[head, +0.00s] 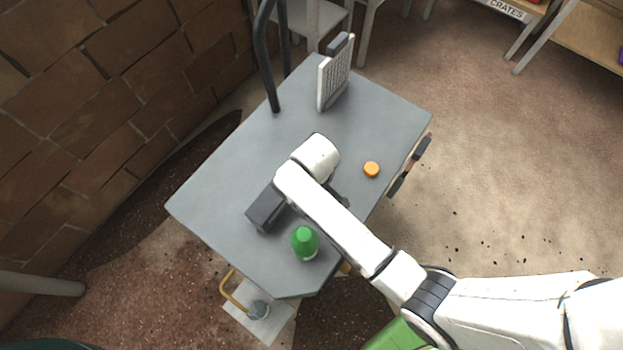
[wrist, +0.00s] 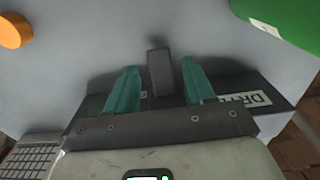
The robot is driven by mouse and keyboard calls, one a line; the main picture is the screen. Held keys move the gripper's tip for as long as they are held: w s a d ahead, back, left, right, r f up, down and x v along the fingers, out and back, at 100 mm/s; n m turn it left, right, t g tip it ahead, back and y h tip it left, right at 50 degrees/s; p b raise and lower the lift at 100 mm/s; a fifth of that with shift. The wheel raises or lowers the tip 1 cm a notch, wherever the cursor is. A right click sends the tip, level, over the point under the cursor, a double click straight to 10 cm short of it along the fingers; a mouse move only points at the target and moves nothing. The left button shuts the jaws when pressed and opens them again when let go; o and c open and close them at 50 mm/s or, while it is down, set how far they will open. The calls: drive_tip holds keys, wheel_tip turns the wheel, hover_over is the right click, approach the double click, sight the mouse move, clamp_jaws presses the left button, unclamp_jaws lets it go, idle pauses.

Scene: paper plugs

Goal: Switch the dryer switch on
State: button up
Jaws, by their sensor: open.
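The dryer switch is a dark box (wrist: 235,88) with a white label, partly covered, on which I read "DRY". A grey lever (wrist: 159,72) stands out from it in the wrist view. My gripper (wrist: 158,88) is open, with one teal finger on each side of the lever and a visible gap on both sides. In the head view a dark box (head: 264,207) shows beside my arm on the grey table. My arm hides much of that spot and the lever there. I cannot tell which position the lever is set to.
On the table (head: 235,160), a green bottle (head: 305,243) stands near the front and an orange disc (head: 372,169) lies to the right. A white gridded panel (head: 335,75) stands at the far end, near a dark curved pipe (head: 268,70). A brick wall is at left.

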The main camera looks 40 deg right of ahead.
drive_tip(key=shift+f+b, duration=0.7)
drive_tip(key=shift+f, duration=0.75)
drive_tip(key=c, duration=0.7)
